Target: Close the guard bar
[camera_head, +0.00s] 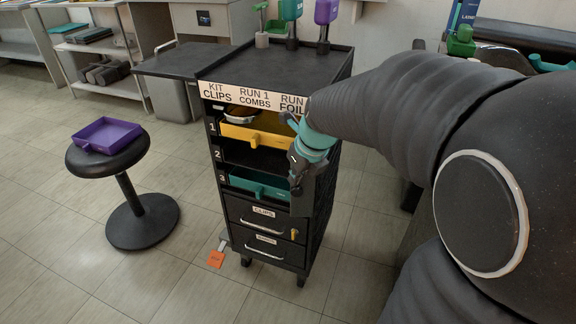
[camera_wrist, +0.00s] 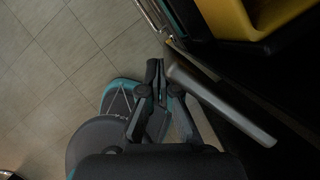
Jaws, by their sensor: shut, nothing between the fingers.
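My gripper (camera_head: 295,184) is in front of the right edge of the black cart (camera_head: 325,190), at about the height of the second and third shelves. Its fingers also show in the wrist view (camera_wrist: 154,72), shut and empty. A grey bar (camera_wrist: 220,105), which looks like the guard bar, runs slantwise just right of the fingertips in the wrist view. Its near end is very close to the fingers; I cannot tell whether they touch. In the head view my arm and gripper cover much of the cart's right edge, and I cannot make out the bar clearly.
A yellow tray (camera_head: 258,133) sits on shelf 1 and a teal tray (camera_head: 258,187) on shelf 3. Two drawers with handles are below. A purple tray (camera_head: 105,135) lies on a black stool (camera_head: 140,160) to the left.

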